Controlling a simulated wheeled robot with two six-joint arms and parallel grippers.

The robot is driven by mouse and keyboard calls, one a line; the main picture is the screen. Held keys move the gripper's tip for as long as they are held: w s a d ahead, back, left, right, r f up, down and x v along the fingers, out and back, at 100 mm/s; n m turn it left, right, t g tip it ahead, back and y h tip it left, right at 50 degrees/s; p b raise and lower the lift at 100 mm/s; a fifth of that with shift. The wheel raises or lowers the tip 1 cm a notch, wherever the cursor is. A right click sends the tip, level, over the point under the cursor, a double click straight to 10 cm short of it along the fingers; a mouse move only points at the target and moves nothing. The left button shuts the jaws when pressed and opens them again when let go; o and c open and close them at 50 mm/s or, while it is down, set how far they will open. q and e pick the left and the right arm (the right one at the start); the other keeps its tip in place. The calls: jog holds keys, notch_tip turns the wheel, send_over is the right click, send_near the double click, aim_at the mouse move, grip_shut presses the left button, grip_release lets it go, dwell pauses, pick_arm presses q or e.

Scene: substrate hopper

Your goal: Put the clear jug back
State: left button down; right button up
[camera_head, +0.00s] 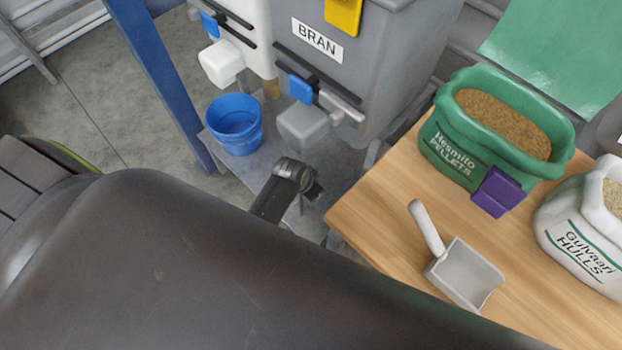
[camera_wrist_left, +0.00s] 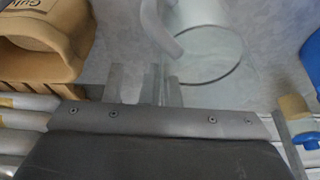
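The clear jug (camera_wrist_left: 215,65) shows in the left wrist view at the top middle, with a round clear rim or base and a pale curved handle. It is cut off by the top edge. My left gripper (camera_wrist_left: 145,85) is close to the jug's handle; its grey fingers blend with the clear parts, so I cannot tell whether they hold it. In the head view my left wrist (camera_head: 292,178) is below the BRAN hopper, and the gripper is mostly hidden. My right gripper is not in view.
The grey BRAN hopper (camera_head: 370,75) has a spout (camera_head: 302,125) above a grey platform with a blue bucket (camera_head: 235,125). A wooden table (camera_head: 385,215) holds a scoop (camera_head: 465,275), a green pellet sack (camera_head: 440,150), a purple block (camera_head: 497,190) and a white hulls sack (camera_head: 560,225). A blue post (camera_head: 165,85) stands left.

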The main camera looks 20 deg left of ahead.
pick_arm(q)
jog(key=shift+f, duration=0.15)
jog(key=c, duration=1.7)
grip_release()
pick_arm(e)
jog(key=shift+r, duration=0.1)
